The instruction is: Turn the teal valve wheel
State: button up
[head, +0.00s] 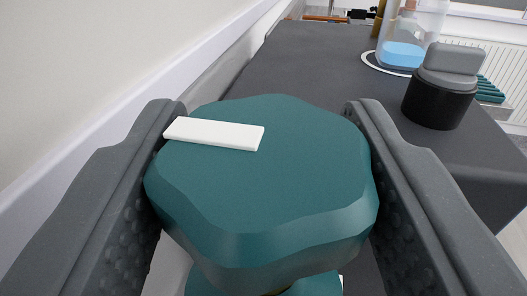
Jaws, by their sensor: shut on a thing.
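The teal valve wheel (270,195) fills the lower middle of the head view. It has a lobed rim and a flat top with a white bar marker (214,133) at its upper left, lying nearly crosswise. My gripper (267,112) has one dark finger on each side of the wheel and is shut on it. A teal part of the valve body (315,286) shows below the wheel. The rest of the body and the undersides of the fingers are hidden.
A dark bench top (310,65) stretches behind the wheel. A black round holder with a grey block (441,88) stands at the right. Behind it is a clear vessel with blue liquid (403,55). A pale wall (120,60) runs close along the left.

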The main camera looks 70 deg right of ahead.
jog(key=o, duration=1)
jog(key=shift+a, duration=0.15)
jog(key=shift+s+a, duration=0.2)
jog(key=shift+a, duration=0.35)
jog(key=b+v, duration=0.3)
jog(key=v, duration=0.9)
jog(key=shift+s+a, duration=0.1)
